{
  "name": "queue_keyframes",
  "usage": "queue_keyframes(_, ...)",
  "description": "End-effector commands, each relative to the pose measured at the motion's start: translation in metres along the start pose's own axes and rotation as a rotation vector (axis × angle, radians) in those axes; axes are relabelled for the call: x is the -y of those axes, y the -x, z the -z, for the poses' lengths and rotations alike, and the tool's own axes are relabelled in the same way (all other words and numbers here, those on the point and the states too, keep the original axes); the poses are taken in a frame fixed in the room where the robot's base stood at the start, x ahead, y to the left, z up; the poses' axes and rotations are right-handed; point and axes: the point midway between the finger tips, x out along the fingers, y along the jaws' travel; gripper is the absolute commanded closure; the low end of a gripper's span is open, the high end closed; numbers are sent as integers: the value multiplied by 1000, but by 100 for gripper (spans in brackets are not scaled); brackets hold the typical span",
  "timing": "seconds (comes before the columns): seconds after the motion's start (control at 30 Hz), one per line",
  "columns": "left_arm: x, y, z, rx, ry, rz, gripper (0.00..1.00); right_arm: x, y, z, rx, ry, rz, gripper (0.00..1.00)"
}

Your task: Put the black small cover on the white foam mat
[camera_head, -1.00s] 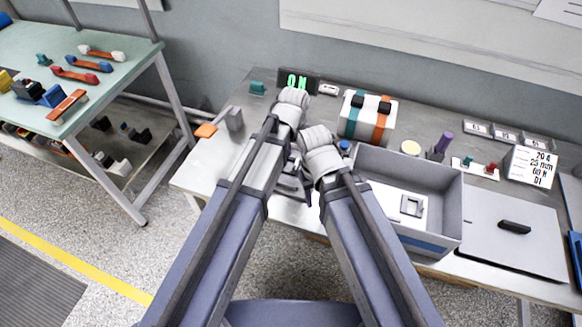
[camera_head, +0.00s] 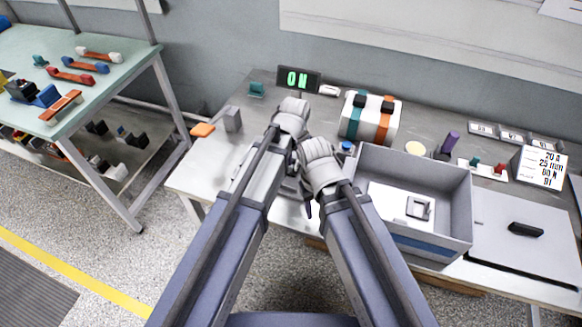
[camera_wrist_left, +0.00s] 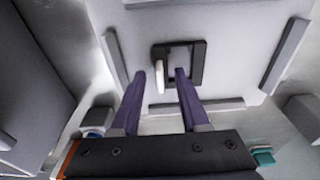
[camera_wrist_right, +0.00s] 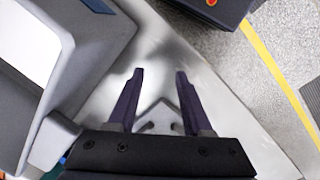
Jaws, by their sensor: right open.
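A small black square piece (camera_wrist_left: 185,62) with a pale upright tab lies on a light plate with raised grey rails in the left wrist view. It may be the black small cover, but I cannot be sure. My left gripper (camera_wrist_left: 160,76) is open above it, its fingertips either side of the tab. My right gripper (camera_wrist_right: 158,76) is open and empty over bare metal table near the front edge. A white sheet (camera_head: 384,205), possibly the foam mat, lines the grey box and carries a small grey square frame (camera_head: 419,206). In the head view my wrists hide the black piece.
The grey open box (camera_head: 461,205) stands right of my right gripper. A flat grey panel with a black handle (camera_head: 525,229) lies further right. A striped white case (camera_head: 370,117), an ON display (camera_head: 298,79) and a label stand (camera_head: 540,167) are behind. A green-topped bench (camera_head: 125,72) is left.

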Motion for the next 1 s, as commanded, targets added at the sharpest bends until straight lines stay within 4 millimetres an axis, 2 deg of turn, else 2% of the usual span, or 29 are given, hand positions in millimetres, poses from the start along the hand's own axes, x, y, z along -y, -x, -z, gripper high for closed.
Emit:
queue_keyframes(0.03,0,0,0,0,0,0,62,0,0,0,0,0,0,50)
queue_keyframes(0.37,0,0,0,0,0,0,99,0,0,0,0,0,0,50)
queue_keyframes(1.0,0,0,0,0,0,0,100,0,0,0,0,0,0,50)
